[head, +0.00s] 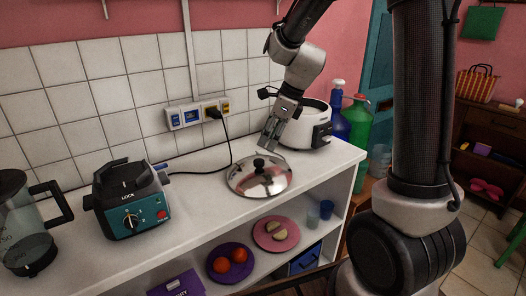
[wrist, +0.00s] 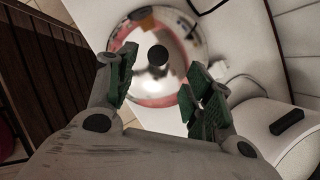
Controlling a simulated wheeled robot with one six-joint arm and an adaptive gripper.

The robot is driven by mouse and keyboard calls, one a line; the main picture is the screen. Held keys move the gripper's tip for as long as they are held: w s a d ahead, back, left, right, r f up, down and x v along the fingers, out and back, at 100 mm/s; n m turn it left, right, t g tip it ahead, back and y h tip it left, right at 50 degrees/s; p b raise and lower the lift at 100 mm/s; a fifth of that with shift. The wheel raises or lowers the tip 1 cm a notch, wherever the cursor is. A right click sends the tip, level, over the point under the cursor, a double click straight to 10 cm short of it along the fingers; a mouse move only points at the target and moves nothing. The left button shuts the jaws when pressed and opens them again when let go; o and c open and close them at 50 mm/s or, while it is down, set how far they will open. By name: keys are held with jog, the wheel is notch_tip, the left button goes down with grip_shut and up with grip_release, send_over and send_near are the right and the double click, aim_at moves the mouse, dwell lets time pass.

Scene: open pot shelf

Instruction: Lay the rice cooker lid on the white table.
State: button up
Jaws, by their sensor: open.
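The rice cooker lid (head: 258,180) is a shiny round lid with a black knob. It lies flat on the white table (head: 205,222), in front of the rice cooker. My gripper (head: 271,135) is above the lid's back edge, beside the rice cooker, pointing down. In the wrist view the lid (wrist: 181,45) shows beyond my open fingers (wrist: 165,92), with its knob between them in the picture. The fingers are empty and apart from the knob. The white rice cooker (head: 308,125) stands at the table's far right; its top is partly hidden by my arm.
A teal blender base (head: 130,200) and a clear jug (head: 25,225) stand on the left of the table. Blue and green bottles (head: 356,120) stand beyond the right end. A black cord (head: 228,140) runs from the wall socket. Plates with food sit on the shelf below.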

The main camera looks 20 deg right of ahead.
jog(key=s+d+r+n+t+h, duration=0.1)
jog(key=s+d+r+n, duration=0.2)
jog(key=s+r+n, duration=0.25)
jog(key=s+d+r+n+h, duration=0.1)
jog(key=s+d+r+n, duration=0.25)
jog(key=s+n, duration=0.2)
jog(key=s+d+n+t+h, duration=0.1)
jog(key=s+d+n, duration=0.4)
jog(key=s+n, duration=0.7)
jog(key=shift+s+d+r+h, duration=0.2)
jog(key=shift+s+r+h, duration=0.3)
jog(key=shift+s, duration=0.5)
